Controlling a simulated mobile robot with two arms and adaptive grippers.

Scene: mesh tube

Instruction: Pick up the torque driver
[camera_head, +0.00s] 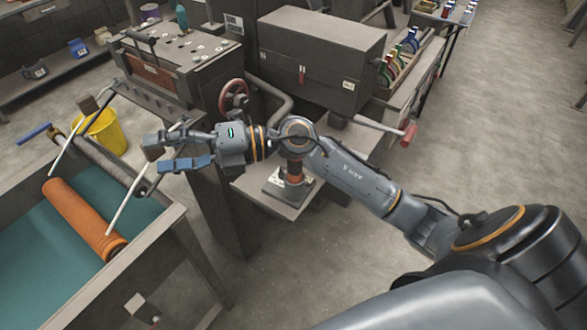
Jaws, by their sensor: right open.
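I cannot make out a torque driver for certain. A small teal upright handle (181,18) stands on top of the dark machine box at the back left; it is too small to tell what tool it is. My right gripper (165,155) is open at the end of my right arm, which reaches in from the right. My left gripper is out of view.
An orange ribbed tube (83,218) lies in the trough (145,263). Thin rods and a blue lever (35,132) stick up near its back end. A yellow bucket (103,131), a red handwheel (233,97) and a dark cabinet (318,55) stand behind.

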